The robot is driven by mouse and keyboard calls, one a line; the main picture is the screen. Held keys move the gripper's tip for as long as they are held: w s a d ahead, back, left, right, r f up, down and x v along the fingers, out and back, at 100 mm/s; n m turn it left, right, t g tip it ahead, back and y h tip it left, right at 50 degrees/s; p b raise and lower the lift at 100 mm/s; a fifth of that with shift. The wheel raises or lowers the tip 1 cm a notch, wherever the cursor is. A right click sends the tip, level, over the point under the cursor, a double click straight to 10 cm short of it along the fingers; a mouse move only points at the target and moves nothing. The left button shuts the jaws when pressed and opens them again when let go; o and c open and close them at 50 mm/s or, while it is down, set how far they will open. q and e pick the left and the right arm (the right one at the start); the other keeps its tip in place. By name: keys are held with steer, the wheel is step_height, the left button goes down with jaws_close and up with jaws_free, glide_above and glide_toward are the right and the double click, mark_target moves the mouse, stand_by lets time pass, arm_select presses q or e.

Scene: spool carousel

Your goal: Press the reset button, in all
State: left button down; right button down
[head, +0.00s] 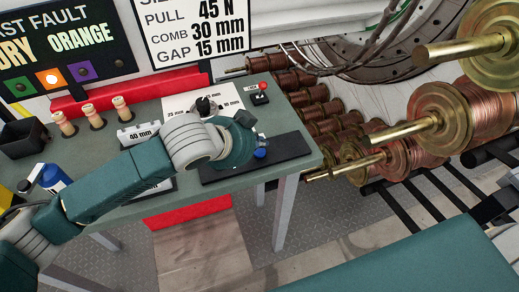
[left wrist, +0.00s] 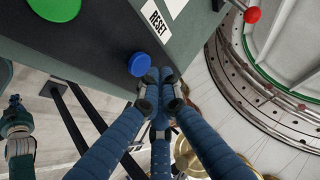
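The blue button (head: 261,153) sits on the black panel (head: 290,146) near the right end of the bench. In the left wrist view the blue button (left wrist: 139,64) is a round dome beside a white label reading RESET (left wrist: 157,18). My left gripper (left wrist: 160,88) has its blue fingers drawn together with nothing between them. Its tips are close to the button in that view; I cannot tell whether they touch. In the head view the left gripper (head: 246,135) is over the panel, its fingers mostly hidden. A teal arm part, possibly my right arm, shows at the left wrist view's left edge; its fingers are unclear.
A green button (left wrist: 52,6) is on the same panel. A red-knobbed lever (head: 262,87) stands behind. Three pegs (head: 95,116), a 40 mm block (head: 138,134) and a blue bottle (head: 52,178) are on the bench. Copper spools (head: 465,112) and brass rods lie right of it.

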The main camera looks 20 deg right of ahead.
mark_target(259, 153)
stand_by(0.4)
arm_select(q)
steer(key=shift+f, duration=0.4)
steer(key=shift+f, duration=0.45)
stand_by(0.5)
stand_by(0.3)
steer(key=shift+r+p, duration=0.85)
steer(key=shift+p, duration=0.2)
step_height(259, 153, up, 5)
steer(key=p, duration=0.5)
steer(key=shift+r, duration=0.1)
